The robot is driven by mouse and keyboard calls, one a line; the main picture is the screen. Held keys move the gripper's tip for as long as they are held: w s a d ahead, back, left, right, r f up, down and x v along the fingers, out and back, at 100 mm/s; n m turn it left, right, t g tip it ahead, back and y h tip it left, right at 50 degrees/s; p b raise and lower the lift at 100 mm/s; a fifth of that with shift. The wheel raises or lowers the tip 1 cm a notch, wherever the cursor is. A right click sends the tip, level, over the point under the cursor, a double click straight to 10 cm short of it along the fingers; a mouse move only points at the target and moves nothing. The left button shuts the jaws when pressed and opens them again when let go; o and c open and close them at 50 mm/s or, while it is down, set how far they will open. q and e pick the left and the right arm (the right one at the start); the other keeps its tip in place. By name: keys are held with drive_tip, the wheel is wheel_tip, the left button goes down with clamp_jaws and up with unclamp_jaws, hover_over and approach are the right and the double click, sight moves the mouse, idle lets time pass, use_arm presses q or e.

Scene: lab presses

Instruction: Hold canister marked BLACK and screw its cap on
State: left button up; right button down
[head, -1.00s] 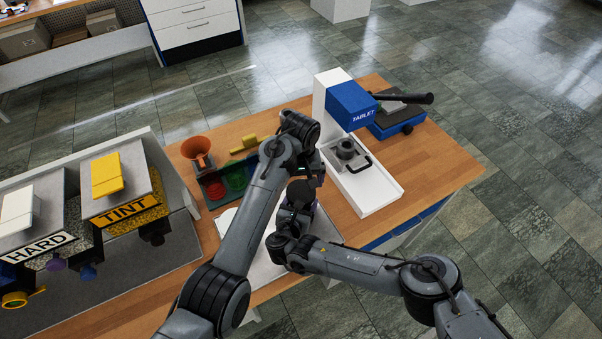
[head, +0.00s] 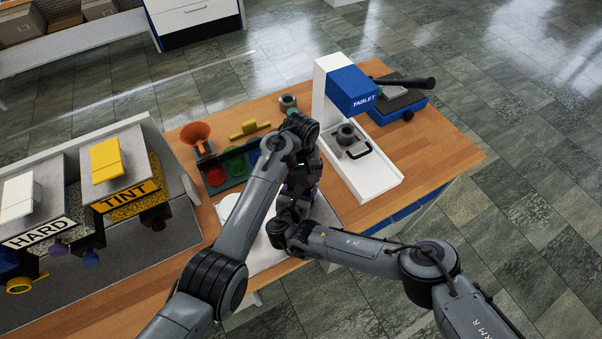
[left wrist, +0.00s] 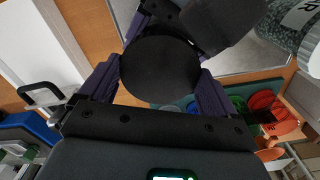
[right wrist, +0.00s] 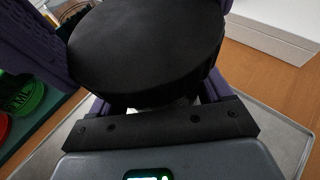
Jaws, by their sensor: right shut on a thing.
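The canister's black round cap (left wrist: 160,70) shows face-on in the left wrist view, and large and close in the right wrist view (right wrist: 150,50). My left gripper (left wrist: 162,72) has a purple finger on either side of the cap; I cannot tell whether they press on it. The BLACK marking is hidden. I cannot tell whether the cap is seated. In the head view both grippers meet above the mat, mostly hidden by my arms.
The white and blue TABLET press (head: 350,90) stands to the right. An orange funnel (head: 195,133) and a rack with red and green round pieces (head: 235,160) are to the left. The TINT (head: 125,197) and HARD (head: 40,232) dispensers stand further left.

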use_arm(q)
drive_tip(key=shift+c, duration=1)
drive_tip(key=m, duration=0.8)
drive_tip(key=shift+m, duration=0.3)
drive_tip(key=o, duration=0.9)
drive_tip(key=shift+c, duration=0.2)
drive_tip(key=shift+r, duration=2.25)
